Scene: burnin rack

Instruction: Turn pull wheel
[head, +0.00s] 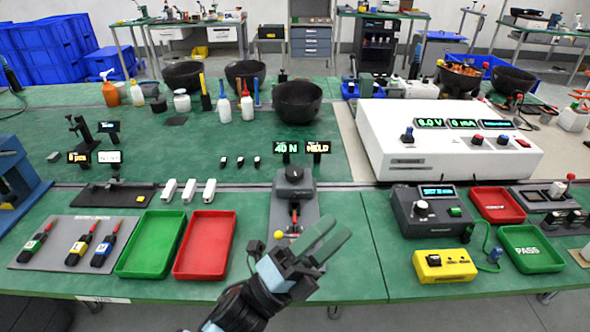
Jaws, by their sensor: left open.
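A dark grey pull tester (293,190) stands at the middle of the green bench, with a narrow base running toward the front edge. A small yellow ball knob (278,234) shows at its front left; I take it as the handle of the pull wheel. The wheel itself is mostly hidden behind my gripper. My left gripper (336,231) reaches in from the bottom, over the front of the tester base, fingers pointing up and right. It is open, with nothing seen between the fingers. The knob is left of the fingers; whether they touch the wheel cannot be told. My right gripper is not in view.
Displays reading 40 N and HOLD (315,147) stand behind the tester. A red tray (206,246) and a green tray (150,245) lie to the left. A yellow box (443,265) and a dark meter unit (432,211) stand right. Bench between tester and yellow box is clear.

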